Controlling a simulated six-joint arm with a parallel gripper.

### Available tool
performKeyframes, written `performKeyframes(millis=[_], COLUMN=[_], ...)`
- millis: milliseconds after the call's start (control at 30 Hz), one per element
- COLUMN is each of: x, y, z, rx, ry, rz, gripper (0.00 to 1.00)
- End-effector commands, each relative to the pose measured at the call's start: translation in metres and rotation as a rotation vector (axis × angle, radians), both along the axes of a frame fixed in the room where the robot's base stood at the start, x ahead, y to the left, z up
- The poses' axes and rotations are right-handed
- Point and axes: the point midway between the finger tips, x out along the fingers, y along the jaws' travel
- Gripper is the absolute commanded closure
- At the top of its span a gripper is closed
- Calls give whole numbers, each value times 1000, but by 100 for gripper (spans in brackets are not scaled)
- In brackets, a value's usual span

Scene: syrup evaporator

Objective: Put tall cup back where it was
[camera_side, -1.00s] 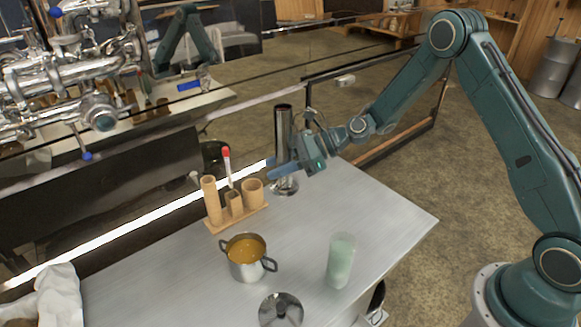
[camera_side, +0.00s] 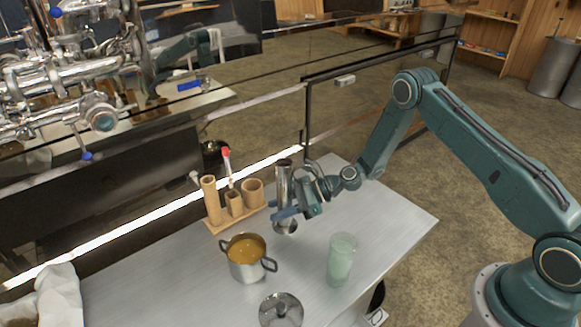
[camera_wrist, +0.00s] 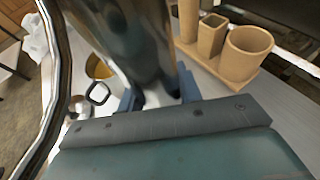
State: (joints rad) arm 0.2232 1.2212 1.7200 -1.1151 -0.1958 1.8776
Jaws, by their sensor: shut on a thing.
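The tall cup (camera_side: 283,178) is a shiny steel cylinder. It stands roughly upright at the back of the table, with a round, wider shiny part at its bottom. My gripper (camera_side: 288,212) is shut on its lower part from the right. In the wrist view the cup (camera_wrist: 125,40) fills the upper middle as a mirror-like wall between the blue fingers (camera_wrist: 158,100). I cannot tell whether its bottom touches the table.
A wooden rack (camera_side: 240,219) with several wooden holders and a red-tipped stick stands close left of the cup. A steel pot (camera_side: 247,263) of orange liquid, a pale green glass (camera_side: 341,260) and a steel lid (camera_side: 281,311) stand in front. The table's right side (camera_side: 395,215) is clear.

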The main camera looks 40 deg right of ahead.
Motion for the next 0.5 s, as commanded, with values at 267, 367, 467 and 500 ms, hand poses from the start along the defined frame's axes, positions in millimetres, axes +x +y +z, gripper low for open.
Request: performKeyframes(millis=[267,367,467,500], x=[0,0,0,0], y=[0,0,0,0], z=[-3,-10,-20,-24], rx=[2,1,2,2], ry=[-1,-1,1,1], rz=[0,0,0,0], gripper=[100,100,100,100])
